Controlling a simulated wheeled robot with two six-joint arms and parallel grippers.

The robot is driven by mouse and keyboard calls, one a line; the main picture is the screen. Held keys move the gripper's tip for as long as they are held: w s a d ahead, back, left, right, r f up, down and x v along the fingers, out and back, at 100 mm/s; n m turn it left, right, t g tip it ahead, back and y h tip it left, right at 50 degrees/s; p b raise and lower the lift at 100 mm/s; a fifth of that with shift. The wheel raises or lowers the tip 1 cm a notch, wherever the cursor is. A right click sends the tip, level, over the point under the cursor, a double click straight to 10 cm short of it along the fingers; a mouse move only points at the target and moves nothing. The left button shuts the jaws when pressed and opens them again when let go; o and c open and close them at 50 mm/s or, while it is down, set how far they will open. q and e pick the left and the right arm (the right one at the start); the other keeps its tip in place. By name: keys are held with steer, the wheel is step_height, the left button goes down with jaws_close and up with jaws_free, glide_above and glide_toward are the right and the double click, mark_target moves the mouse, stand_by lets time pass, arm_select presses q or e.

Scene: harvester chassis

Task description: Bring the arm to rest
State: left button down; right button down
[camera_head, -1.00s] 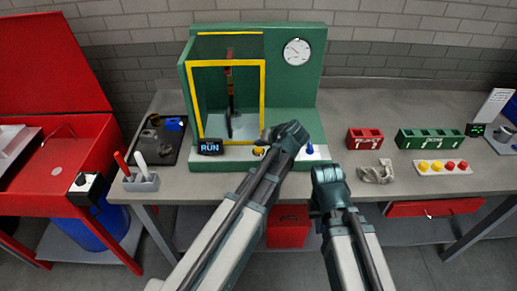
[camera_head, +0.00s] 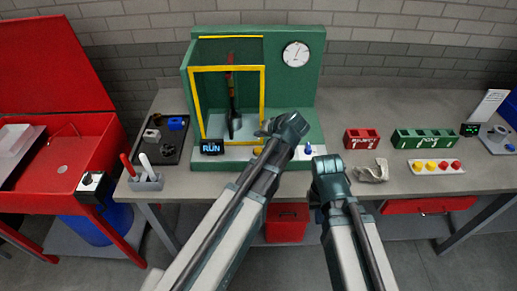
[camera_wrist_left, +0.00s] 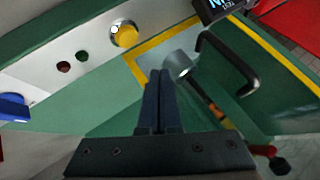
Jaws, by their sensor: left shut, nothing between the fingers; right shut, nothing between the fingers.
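My left gripper (camera_head: 266,129) is over the front edge of the green machine (camera_head: 309,95). Its fingers are shut and empty in the left wrist view (camera_wrist_left: 160,88). That view looks down on the machine's front panel, with a yellow button (camera_wrist_left: 124,34) beyond the fingers to the left. My right gripper (camera_head: 322,170) is shut and empty at the bench's front edge, right of the machine. Its fingertips are hard to see in the head view. Both arms reach forward from the bottom of the head view.
The machine has a yellow-framed opening (camera_head: 193,105), a gauge (camera_head: 296,54) and a RUN display (camera_head: 212,147). A dark tray (camera_head: 166,157) and a pen holder (camera_head: 145,184) stand left. Right are a red bin (camera_head: 361,140), a green bin (camera_head: 425,139), a crumpled cloth (camera_head: 371,171) and a button strip (camera_head: 437,167).

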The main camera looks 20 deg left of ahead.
stand_by(0.3)
arm_select(q)
steer(key=s+d+f+m+g+h, duration=0.2)
steer(key=s+d, duration=0.4)
steer(key=s, duration=0.5)
steer(key=s+d+f+m+g+h, duration=0.3)
steer(key=s+d+f+h, duration=0.1)
steer(key=s, duration=0.8)
steer(key=shift+d+f+g+b, duration=0.4)
steer(key=shift+d+f, duration=0.25)
steer(key=shift+d, duration=0.6)
stand_by(3.8)
